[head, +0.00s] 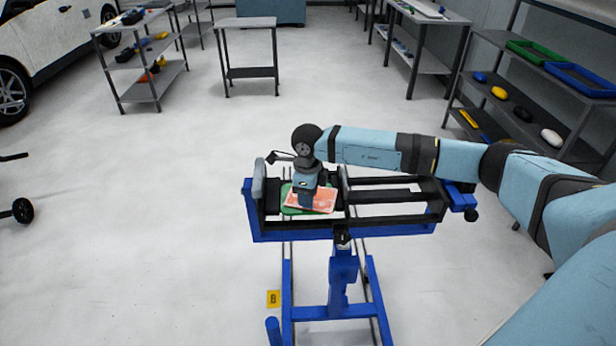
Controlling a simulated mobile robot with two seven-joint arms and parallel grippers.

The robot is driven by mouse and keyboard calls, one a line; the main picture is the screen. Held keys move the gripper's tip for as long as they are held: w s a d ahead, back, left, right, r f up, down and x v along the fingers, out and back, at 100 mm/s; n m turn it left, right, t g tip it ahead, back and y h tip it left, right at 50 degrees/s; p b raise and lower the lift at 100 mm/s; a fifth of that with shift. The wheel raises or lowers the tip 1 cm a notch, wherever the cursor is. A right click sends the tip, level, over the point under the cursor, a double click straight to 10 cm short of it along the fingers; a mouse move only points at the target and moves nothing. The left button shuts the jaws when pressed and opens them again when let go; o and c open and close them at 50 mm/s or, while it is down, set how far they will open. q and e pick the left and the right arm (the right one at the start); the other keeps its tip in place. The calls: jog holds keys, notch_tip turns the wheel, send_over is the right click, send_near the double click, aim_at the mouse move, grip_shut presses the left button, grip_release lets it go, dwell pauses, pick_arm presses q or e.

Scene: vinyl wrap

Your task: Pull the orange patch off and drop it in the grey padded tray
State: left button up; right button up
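The orange patch (324,199) is a flat reddish-orange piece with pale markings. It lies on a green piece (290,210) held in the blue and black stand (390,230). My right gripper (307,203) points down over the patch and hides part of its left and middle. The fingertips are at or just above the patch; I cannot tell whether they touch or grip it. My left gripper is out of view. I cannot make out a grey padded tray for certain.
Grey upright pads (259,181) flank the green piece on the stand. A shelf (520,95) with green and blue trays stands at the right. A small table (246,23) and a tool cart (150,85) stand at the back.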

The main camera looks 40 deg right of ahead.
jog(key=shift+f, duration=1)
grip_shut()
jog(key=shift+r+p, duration=0.35)
jog(key=shift+r, duration=0.4)
jog(key=shift+r+p, duration=1.7)
jog(key=shift+r, duration=1.7)
